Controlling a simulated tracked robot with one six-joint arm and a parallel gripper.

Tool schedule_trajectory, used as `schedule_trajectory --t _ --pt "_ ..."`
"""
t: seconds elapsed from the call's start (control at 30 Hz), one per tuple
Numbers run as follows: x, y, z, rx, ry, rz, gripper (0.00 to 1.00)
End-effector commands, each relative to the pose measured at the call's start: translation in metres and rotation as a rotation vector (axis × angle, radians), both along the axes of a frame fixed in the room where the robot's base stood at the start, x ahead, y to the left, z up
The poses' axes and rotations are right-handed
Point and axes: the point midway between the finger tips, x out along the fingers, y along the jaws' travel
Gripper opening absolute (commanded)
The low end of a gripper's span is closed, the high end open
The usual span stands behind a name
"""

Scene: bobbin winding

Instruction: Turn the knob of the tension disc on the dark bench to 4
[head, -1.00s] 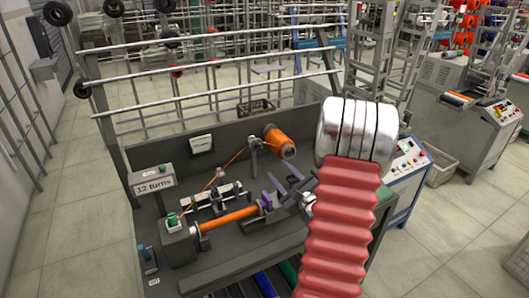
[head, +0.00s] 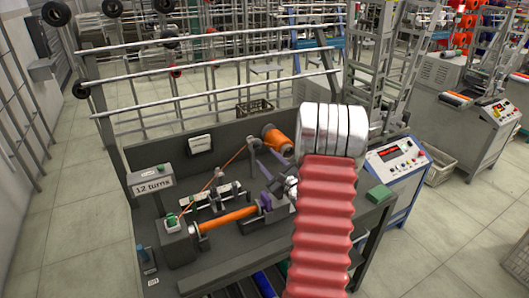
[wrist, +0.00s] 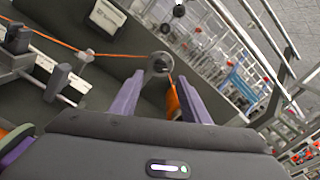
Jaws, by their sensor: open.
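The tension disc (head: 256,144) stands on a grey post near the back of the dark bench (head: 130,227), beside an orange spool (head: 275,139). In the wrist view the round grey disc (wrist: 160,64) is ahead of my gripper (wrist: 160,88), between and beyond its two purple fingers. The fingers are apart, with nothing gripped between them. An orange thread runs from the spool past the disc to the left. The knob's number and pointer are too small to read. In the head view my red sleeved arm hides part of the bench's right side.
A winder with an orange bobbin (head: 228,218) and a sign reading "12 turns" (head: 152,185) are at the left. A white card (head: 200,144) is on the back panel. A green block (head: 380,194) lies at the bench's right end. A metal rack rises behind.

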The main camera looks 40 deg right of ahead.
Motion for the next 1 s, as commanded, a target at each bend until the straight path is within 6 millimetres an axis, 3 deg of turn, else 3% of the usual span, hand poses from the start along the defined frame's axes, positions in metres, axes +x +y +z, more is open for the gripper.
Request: schedule_trajectory --t 0.2,0.4,0.77,1.0 --pt "0.032 -0.010 0.000 -0.001 -0.001 0.001 0.42" --pt "0.049 -0.016 0.000 0.000 0.000 -0.001 0.42" --pt "0.052 -0.018 0.000 0.000 0.000 -0.002 0.41" --pt "0.052 -0.018 0.000 0.000 -0.001 -0.003 0.25"
